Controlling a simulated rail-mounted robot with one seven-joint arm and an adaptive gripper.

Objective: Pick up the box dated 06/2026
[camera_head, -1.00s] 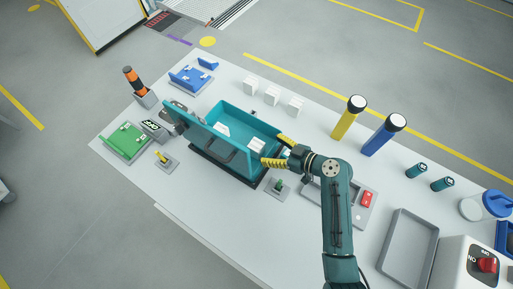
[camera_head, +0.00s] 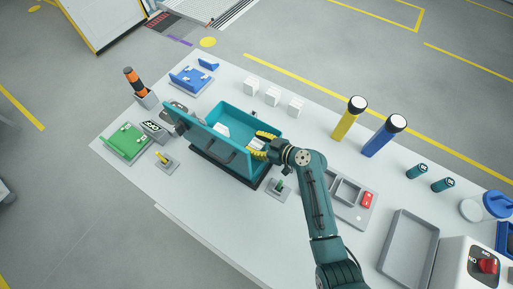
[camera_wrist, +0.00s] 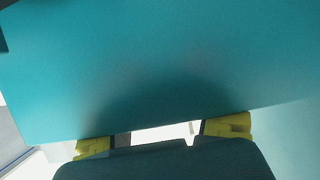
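My gripper (camera_head: 260,145) reaches into the right end of the teal open bin (camera_head: 231,112). Its yellow fingers stand apart on either side of a white box (camera_head: 257,147), partly hidden by them. In the wrist view, the gripper (camera_wrist: 163,137) shows yellow fingertips apart with a white surface (camera_wrist: 160,133) between them; contact is not clear. Another white box (camera_head: 222,130) lies at the bin's left end. Three more white boxes stand behind the bin: left (camera_head: 251,85), middle (camera_head: 273,96), right (camera_head: 296,105). No date is readable on any box.
The bin's teal wall (camera_wrist: 160,70) fills most of the wrist view. A grey tray (camera_head: 408,250) lies front right. A small green-topped post (camera_head: 279,185) stands close before the bin.

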